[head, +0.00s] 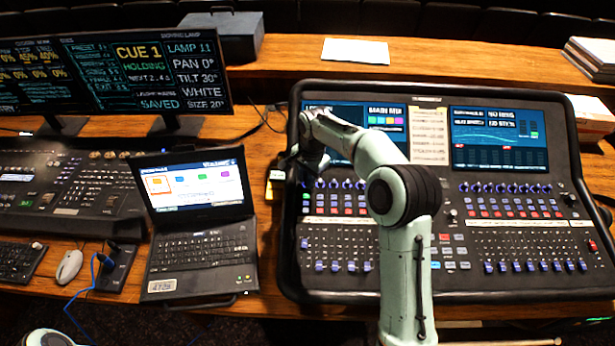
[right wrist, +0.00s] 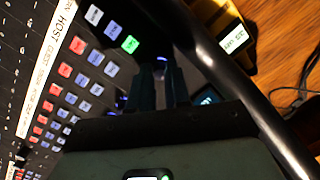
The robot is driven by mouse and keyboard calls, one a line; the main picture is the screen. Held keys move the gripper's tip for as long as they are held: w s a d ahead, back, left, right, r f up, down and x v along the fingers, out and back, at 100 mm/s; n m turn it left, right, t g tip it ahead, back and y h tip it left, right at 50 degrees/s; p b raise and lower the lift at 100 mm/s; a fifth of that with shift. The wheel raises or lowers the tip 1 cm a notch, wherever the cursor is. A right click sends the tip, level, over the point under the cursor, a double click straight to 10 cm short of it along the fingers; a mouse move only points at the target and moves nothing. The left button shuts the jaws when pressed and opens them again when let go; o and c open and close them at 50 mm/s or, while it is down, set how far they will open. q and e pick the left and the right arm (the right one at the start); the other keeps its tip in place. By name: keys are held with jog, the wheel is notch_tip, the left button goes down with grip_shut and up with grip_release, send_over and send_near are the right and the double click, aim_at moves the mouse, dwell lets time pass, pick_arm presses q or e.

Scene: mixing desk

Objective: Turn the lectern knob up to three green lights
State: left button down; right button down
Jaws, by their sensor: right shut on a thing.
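The mixing desk (head: 455,208) fills the right half of the head view, with rows of blue knobs, coloured buttons and faders. My right gripper (head: 296,168) is over the desk's upper left edge, largely hidden behind my own arm. In the right wrist view, its two dark fingers (right wrist: 160,78) are close together, shut on a small knob (right wrist: 162,60) with a pale bluish top, partly hidden between them. I cannot read a label for this knob. One button (right wrist: 130,44) beside it glows green. I cannot make out three green lights by the knob. My left gripper is not seen.
An open laptop (head: 200,238) stands left of the desk. A small yellow device (head: 276,175) sits close to the gripper at the desk's raised black rim. A lighting console (head: 65,195) and monitor (head: 115,70) are further left. White paper (head: 355,51) lies on the back ledge.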

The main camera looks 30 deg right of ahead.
jog(key=c, duration=1.4)
grip_release()
jog(key=shift+o, duration=0.2)
